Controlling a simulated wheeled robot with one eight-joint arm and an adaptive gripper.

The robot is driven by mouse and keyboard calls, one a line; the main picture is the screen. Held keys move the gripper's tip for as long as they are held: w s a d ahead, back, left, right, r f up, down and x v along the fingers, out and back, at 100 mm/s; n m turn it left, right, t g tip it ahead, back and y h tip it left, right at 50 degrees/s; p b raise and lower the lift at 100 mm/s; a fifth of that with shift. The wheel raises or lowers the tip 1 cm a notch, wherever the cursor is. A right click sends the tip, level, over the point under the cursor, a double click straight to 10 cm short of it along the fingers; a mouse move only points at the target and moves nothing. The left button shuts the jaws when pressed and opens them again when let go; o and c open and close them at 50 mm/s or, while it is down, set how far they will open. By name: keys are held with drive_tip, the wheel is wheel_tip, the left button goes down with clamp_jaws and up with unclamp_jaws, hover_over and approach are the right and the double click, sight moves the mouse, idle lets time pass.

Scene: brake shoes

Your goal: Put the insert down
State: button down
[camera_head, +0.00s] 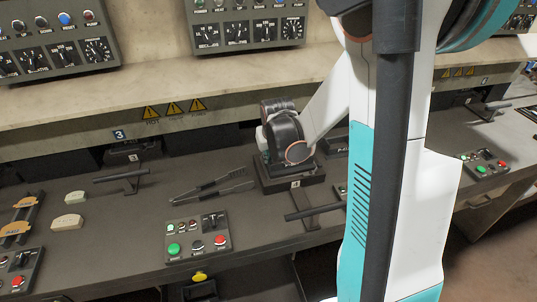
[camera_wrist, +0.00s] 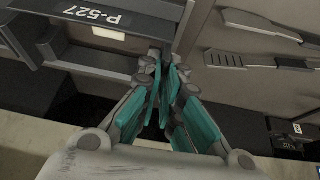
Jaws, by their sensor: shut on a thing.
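My gripper (camera_wrist: 168,62) points down at the dark fixture marked P-527 (camera_wrist: 75,22) in the wrist view. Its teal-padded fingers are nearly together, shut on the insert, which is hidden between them. In the head view my wrist is over a dark block station (camera_head: 290,182) right of the middle of the bench, and the fingertips are hidden there. Two cream pieces, one further back (camera_head: 75,197) and one nearer (camera_head: 68,222), lie on the bench at the left. A small pale patch (camera_wrist: 108,33) shows in the fixture; I cannot tell what it is.
Dark tongs (camera_head: 212,187) lie left of the station and also show in the wrist view (camera_wrist: 265,30). A button panel (camera_head: 196,238) stands in front of them. A handle bar (camera_head: 312,212) is close to the station. Orange-tan parts (camera_head: 18,230) are at the far left.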

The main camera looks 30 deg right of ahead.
drive_tip(key=shift+f+b, duration=0.4)
drive_tip(key=shift+b, duration=0.1)
drive_tip(key=shift+f, duration=0.15)
drive_tip(key=c, duration=1.8)
unclamp_jaws()
drive_tip(key=shift+r+p, duration=0.3)
drive_tip(key=shift+r, duration=0.15)
drive_tip(key=p+v, duration=0.3)
drive_tip(key=v, duration=0.9)
drive_tip(key=shift+r+p, duration=0.15)
drive_tip(key=shift+p, duration=0.15)
